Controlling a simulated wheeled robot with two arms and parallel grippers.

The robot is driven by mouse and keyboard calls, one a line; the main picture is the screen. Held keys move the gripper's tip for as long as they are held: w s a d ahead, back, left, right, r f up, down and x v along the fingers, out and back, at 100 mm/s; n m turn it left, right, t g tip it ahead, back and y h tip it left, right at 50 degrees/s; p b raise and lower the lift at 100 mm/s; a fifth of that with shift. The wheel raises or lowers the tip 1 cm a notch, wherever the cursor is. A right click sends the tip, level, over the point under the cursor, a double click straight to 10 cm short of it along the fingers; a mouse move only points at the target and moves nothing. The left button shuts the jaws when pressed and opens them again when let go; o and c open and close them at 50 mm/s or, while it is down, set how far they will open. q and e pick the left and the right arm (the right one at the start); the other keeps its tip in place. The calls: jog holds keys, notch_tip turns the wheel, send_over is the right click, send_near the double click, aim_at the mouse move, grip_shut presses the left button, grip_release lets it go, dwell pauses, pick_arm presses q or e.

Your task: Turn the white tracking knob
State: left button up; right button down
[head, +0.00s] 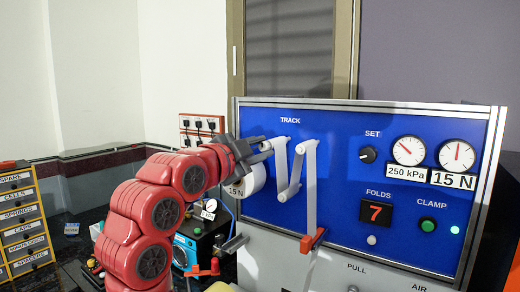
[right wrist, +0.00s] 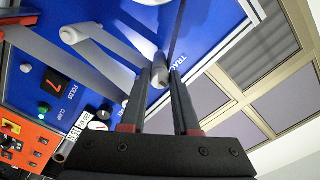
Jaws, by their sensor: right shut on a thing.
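My right gripper (head: 264,146) reaches up to the blue panel (head: 345,225) beside the TRACK label. In the right wrist view its two dark fingers (right wrist: 167,88) are shut on a small pale, round knob (right wrist: 160,72), the white tracking knob by its place near the TRACK lettering. In the head view the fingers hide most of this knob, so its turn angle cannot be told. A white roll marked 15 N (head: 252,180) hangs just below the fingers. My left gripper is not in view.
White strip (head: 311,190) runs over rollers right of the gripper, down to a red-orange block (head: 312,239). Further right are the SET knob (head: 367,155), two gauges (head: 408,150), a red 7 display (head: 376,213) and the green CLAMP button (head: 427,225). Labelled drawers (head: 22,220) stand far left.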

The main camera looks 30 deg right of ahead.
dwell(0.3)
jog(key=c, duration=0.7)
grip_release()
jog(key=shift+o, duration=0.2)
jog(key=b+v, duration=0.2)
jog(key=v, duration=1.5)
jog(key=shift+a, duration=0.25)
jog(key=shift+s, duration=0.15)
